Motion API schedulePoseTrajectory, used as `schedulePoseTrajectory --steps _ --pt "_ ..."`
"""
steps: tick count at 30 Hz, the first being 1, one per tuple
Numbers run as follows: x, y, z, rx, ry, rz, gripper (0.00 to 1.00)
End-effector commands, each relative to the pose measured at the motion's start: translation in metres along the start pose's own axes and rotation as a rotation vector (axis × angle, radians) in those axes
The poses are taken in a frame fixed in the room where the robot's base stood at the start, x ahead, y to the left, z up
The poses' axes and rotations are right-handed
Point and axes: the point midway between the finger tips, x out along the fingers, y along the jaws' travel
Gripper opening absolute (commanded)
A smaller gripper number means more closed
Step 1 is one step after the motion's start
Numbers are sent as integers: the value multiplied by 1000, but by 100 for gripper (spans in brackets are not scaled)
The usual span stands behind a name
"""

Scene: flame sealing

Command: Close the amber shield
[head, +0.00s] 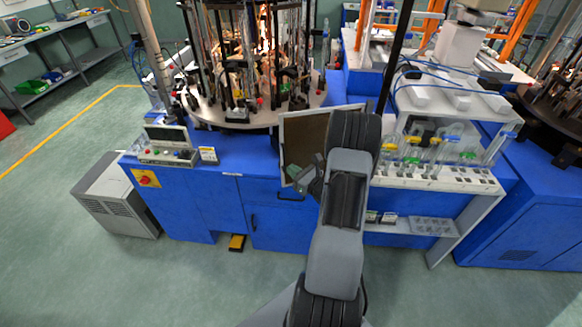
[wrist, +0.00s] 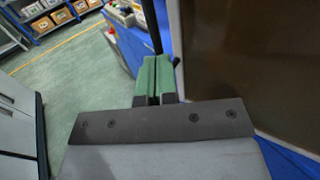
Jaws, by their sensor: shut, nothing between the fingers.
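The amber shield (head: 303,140) is a brown, light-framed panel standing at the front edge of the blue machine, below and right of the round table. It stands swung out, and my arm hides its right part. In the wrist view the brown panel (wrist: 245,50) fills the right side, with its pale frame edge just right of my gripper. My gripper (head: 300,174) has green fingers and is at the panel's lower left. In the wrist view the green fingers (wrist: 154,70) are together and empty, beside the frame edge. I cannot tell whether they touch it.
The round table (head: 230,115) holds burners and glassware with a flame glow. A control box (head: 168,145) stands at the left of the blue bench. A rack with glass vessels (head: 440,150) is at the right.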

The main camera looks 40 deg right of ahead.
Motion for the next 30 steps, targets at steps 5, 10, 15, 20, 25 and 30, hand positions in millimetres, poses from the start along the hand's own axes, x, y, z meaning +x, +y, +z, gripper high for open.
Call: schedulePoseTrajectory --steps 5,10,15,20,25,30 --pt "10 0 0 0 0 0 0" --pt "12 0 0 0 0 0 0" --pt "12 0 0 0 0 0 0" --pt "18 -3 -3 -3 -1 2 0" --pt "53 -19 -7 -7 -3 4 0" --pt "91 -30 -6 -5 -2 23 0"
